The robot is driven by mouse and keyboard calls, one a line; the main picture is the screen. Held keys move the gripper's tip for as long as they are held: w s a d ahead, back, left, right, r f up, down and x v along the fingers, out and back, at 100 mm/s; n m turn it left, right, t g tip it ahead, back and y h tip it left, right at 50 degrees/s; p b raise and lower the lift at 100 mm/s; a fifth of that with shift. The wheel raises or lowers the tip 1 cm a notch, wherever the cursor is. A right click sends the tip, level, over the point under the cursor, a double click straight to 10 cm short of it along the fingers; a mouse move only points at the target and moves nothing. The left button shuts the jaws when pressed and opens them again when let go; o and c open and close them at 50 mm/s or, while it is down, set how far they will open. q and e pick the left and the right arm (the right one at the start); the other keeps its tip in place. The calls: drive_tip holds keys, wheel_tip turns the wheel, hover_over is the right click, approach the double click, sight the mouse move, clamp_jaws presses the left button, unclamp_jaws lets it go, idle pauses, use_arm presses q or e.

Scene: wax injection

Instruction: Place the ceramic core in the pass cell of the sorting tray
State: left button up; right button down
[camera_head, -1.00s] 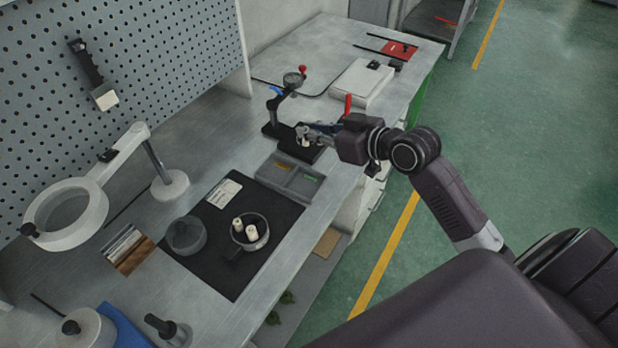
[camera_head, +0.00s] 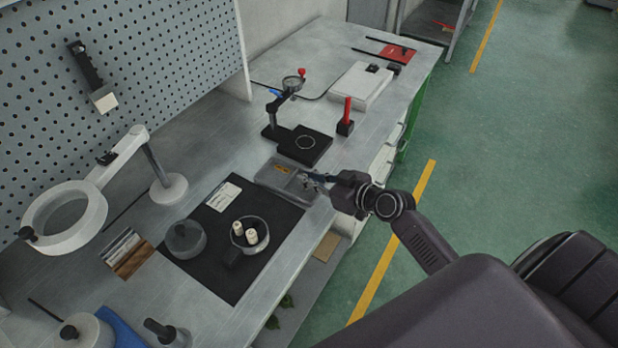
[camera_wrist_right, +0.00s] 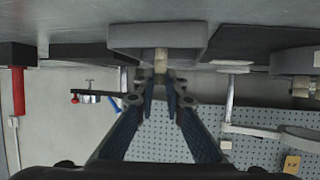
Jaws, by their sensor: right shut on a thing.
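My right gripper (camera_head: 314,180) is over the right cell of the grey sorting tray (camera_head: 262,179). In the right wrist view its fingers (camera_wrist_right: 161,84) are shut on a pale ceramic core (camera_wrist_right: 160,60). The core overlaps the tray's wall (camera_wrist_right: 130,38) there; whether it touches the tray I cannot tell. In the head view the core is hard to make out at the fingertips. The tray's left cell shows an orange label (camera_head: 282,169); the right cell is mostly hidden by the gripper. My left gripper is not in view.
A bowl (camera_head: 262,246) with white cores (camera_head: 252,236) stands on the black mat (camera_head: 225,270). Behind the tray is a dial gauge stand (camera_head: 293,84) with an empty black base (camera_head: 312,154). A red-handled item (camera_head: 347,115) stands near the bench edge.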

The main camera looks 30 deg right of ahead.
drive_tip(key=shift+f, duration=0.1)
drive_tip(key=c, duration=2)
unclamp_jaws()
drive_tip(key=shift+r, duration=0.3)
drive_tip(key=shift+b+v, duration=1.05)
drive_tip(key=shift+v, duration=4.9)
drive_tip(key=shift+f, duration=0.1)
